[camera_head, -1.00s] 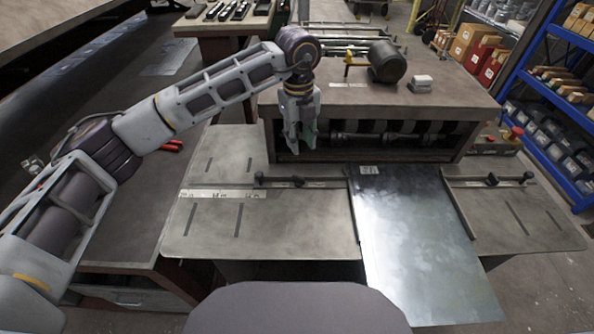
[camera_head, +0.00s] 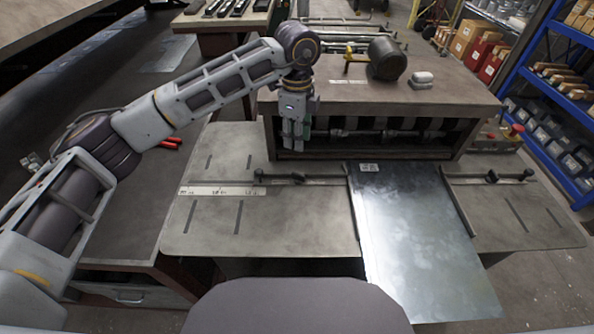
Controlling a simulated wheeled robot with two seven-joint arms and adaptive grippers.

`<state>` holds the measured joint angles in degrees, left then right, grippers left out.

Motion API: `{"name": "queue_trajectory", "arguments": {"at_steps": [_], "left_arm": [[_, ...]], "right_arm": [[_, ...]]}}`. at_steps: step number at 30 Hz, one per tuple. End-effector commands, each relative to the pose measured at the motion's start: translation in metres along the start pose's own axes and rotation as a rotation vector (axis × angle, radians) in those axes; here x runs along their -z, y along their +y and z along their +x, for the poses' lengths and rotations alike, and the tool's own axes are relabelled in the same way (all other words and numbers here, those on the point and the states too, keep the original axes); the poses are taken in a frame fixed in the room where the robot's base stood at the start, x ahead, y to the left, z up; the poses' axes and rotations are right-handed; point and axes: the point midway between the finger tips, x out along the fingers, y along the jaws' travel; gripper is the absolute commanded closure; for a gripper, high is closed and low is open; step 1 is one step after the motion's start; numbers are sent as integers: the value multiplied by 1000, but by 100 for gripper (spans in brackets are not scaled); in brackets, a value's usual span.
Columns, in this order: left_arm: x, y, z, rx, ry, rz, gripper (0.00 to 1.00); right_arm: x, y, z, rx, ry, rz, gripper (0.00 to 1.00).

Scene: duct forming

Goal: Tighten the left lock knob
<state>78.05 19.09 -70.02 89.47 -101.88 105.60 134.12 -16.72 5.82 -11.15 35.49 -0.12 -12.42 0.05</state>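The left guide bar (camera_head: 325,181) lies across the machine's table, left of the metal sheet. It carries two dark knobs: one at its left end (camera_head: 259,175) and a smaller one further right (camera_head: 298,179). I cannot tell which is the lock knob. My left gripper (camera_head: 296,148) points down in front of the machine's opening, above and behind the bar, apart from both knobs. Its fingers look close together with nothing visible between them, but I cannot tell whether they are shut. My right gripper is not in view.
The metal sheet (camera_head: 415,240) lies on the table (camera_head: 210,225) and overhangs its front edge. The right guide bar (camera_head: 465,181) has similar dark knobs. The machine housing (camera_head: 345,95) with its rollers stands close behind my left gripper. The table's left front is clear.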

Motion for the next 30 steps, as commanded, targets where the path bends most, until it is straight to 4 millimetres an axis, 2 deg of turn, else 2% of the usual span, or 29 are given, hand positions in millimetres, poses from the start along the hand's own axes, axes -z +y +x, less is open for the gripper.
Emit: {"name": "queue_trajectory", "arguments": {"at_steps": [8,14,20,30], "left_arm": [[0,0,1,0,0,2,69],[0,0,10,-1,0,2,69],[0,1,30,-3,0,2,69],[0,0,74,-3,1,3,69]], "right_arm": [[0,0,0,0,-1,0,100],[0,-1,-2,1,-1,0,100],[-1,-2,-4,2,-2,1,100],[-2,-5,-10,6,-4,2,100]]}}
